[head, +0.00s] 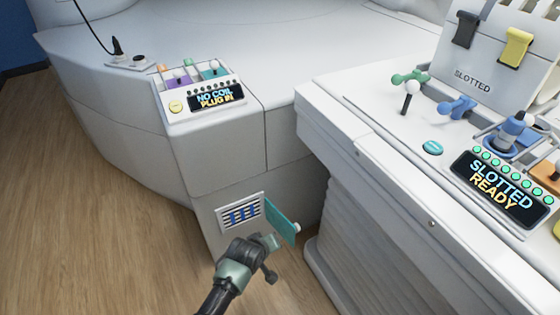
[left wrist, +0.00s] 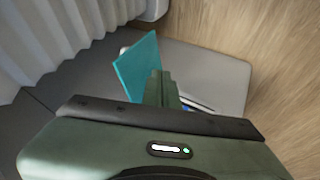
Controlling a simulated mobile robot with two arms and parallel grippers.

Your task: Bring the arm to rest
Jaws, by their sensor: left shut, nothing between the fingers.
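My left arm comes up from the bottom of the head view, and its gripper (head: 270,242) is in front of the low white cabinet face. The gripper is shut and empty; it also shows in the left wrist view (left wrist: 158,88). A teal flap (head: 282,220) with a small white knob stands swung out at the right edge of a white panel (head: 240,213) with blue slots. The gripper is just below and left of the flap; I cannot tell whether they touch. The flap also shows in the left wrist view (left wrist: 138,68). My right gripper is not in view.
A box with a "NO COIL PLUG IN" display (head: 217,97) sits on the white ledge. A bench at right (head: 345,95) bears a "SLOTTED READY" display (head: 497,187), coloured knobs and a blue plug (head: 510,128). Its pleated side is close right of the flap. The wood floor (head: 90,220) at left is clear.

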